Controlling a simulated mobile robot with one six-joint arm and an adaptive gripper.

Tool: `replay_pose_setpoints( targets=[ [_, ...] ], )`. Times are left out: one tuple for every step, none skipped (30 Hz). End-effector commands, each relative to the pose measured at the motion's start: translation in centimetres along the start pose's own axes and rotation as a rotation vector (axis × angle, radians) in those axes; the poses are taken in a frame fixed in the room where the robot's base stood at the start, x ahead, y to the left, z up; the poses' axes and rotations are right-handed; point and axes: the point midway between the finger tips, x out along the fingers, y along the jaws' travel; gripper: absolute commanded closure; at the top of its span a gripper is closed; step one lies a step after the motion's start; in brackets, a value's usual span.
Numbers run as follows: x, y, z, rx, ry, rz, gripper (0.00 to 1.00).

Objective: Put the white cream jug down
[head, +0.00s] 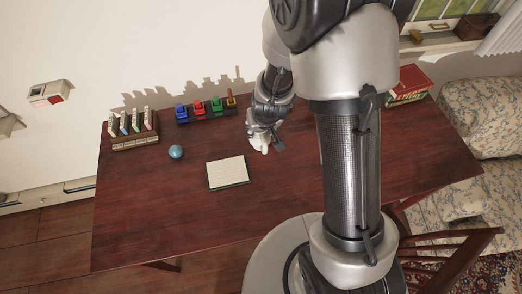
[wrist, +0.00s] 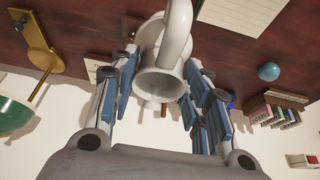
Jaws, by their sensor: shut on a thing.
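The white cream jug (wrist: 160,85) hangs between the blue-padded fingers of my gripper (wrist: 160,65) in the wrist view, its open mouth and curved handle showing. My gripper is shut on it. In the head view my gripper (head: 266,131) is at the back middle of the dark red table (head: 200,220), and a small part of the white jug (head: 259,144) shows just below it. I cannot tell whether the jug touches the table.
A notepad (head: 228,172) lies left of the jug, with a blue ball (head: 176,152) farther left. A rack of upright items (head: 133,142) and a dark tray of coloured pieces (head: 206,115) line the back. The front left is clear.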

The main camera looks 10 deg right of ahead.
Motion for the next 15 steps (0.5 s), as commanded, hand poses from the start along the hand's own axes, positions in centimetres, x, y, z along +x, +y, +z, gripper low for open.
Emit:
replay_pose_setpoints(
  targets=[
    [1.7, 0.0, 0.7, -0.001, 0.000, 0.000, 1.00],
    [2.2, 0.0, 0.9, 0.000, 0.000, 0.000, 1.00],
    [2.9, 0.0, 1.2, -0.001, -0.001, 0.000, 1.00],
    [3.3, 0.0, 1.4, -0.001, 0.000, 0.000, 1.00],
    [3.7, 0.0, 1.5, -0.001, 0.000, 0.000, 1.00],
    [4.1, 0.0, 1.7, -0.001, 0.001, 0.000, 1.00],
    [4.4, 0.0, 1.8, 0.000, 0.001, 0.000, 1.00],
    [4.6, 0.0, 1.9, 0.000, 0.001, 0.000, 1.00],
    [4.9, 0.0, 2.0, -0.001, 0.001, 0.000, 1.00],
    [5.0, 0.0, 2.0, -0.001, 0.001, 0.000, 1.00],
    [5.1, 0.0, 2.0, -0.001, 0.001, 0.000, 1.00],
    [5.2, 0.0, 2.1, 0.000, 0.001, 0.000, 1.00],
    [5.4, 0.0, 2.2, 0.000, 0.001, 0.000, 1.00],
    [5.7, 0.0, 2.3, 0.000, 0.000, 0.000, 1.00],
    [6.1, 0.0, 2.5, -0.001, 0.000, 0.000, 1.00]
  ],
)
